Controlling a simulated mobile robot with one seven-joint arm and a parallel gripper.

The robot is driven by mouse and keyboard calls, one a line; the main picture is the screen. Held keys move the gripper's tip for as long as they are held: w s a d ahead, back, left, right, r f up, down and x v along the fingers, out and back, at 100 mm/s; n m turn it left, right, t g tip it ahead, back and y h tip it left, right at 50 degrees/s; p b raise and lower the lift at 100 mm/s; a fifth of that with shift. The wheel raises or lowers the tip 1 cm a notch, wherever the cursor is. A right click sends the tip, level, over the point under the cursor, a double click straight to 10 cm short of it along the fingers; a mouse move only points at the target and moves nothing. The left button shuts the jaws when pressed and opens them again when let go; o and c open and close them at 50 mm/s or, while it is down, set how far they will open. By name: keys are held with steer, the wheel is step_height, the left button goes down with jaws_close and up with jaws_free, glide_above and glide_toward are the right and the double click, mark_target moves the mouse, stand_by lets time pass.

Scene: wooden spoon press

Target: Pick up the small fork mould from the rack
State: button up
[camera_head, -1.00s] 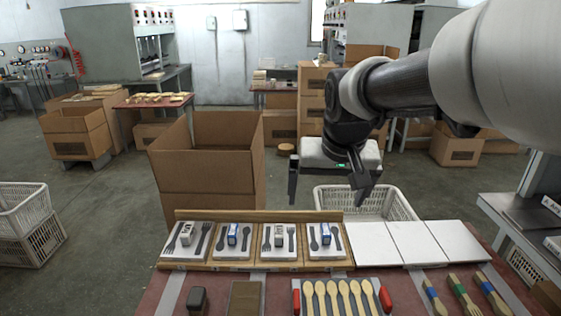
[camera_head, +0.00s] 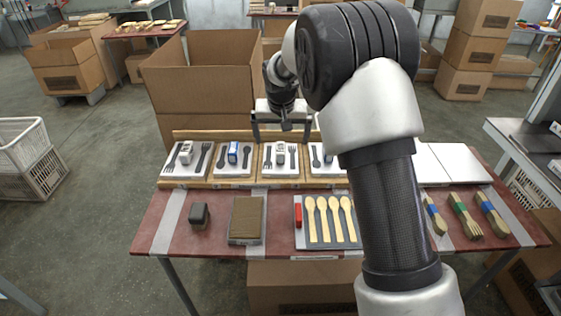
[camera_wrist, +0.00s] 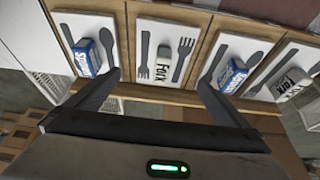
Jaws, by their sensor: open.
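Two fork moulds sit in the wooden rack (camera_head: 222,184), each a white tile with dark cutlery shapes and a grey block marked "Fork". The one third from the left, with the smaller shapes, looks like the small fork mould (camera_head: 271,170); its tile also shows in the wrist view (camera_wrist: 147,40). The larger fork mould (camera_head: 172,172) is at the left end. My gripper (camera_head: 281,141) is open and empty, with its fingers spread over the small fork mould. In the wrist view its grey block (camera_wrist: 163,62) lies between the fingertips, apart from both.
Spoon moulds with blue blocks flank it, one on the left (camera_head: 233,168) and one on the right (camera_head: 318,169), partly hidden by my arm. A large open carton (camera_head: 205,85) stands behind the rack. Wooden spoons (camera_head: 323,225) lie on a tray in front.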

mark_target(280, 147)
steer(key=b+x, duration=0.2)
steer(key=x, duration=0.6)
steer(key=shift+a+f, duration=0.15)
steer(key=shift+f, duration=0.05)
steer(key=c, duration=1.6)
steer(key=shift+o, duration=0.2)
steer(key=shift+w+r, duration=0.15)
steer(key=shift+r, duration=0.1)
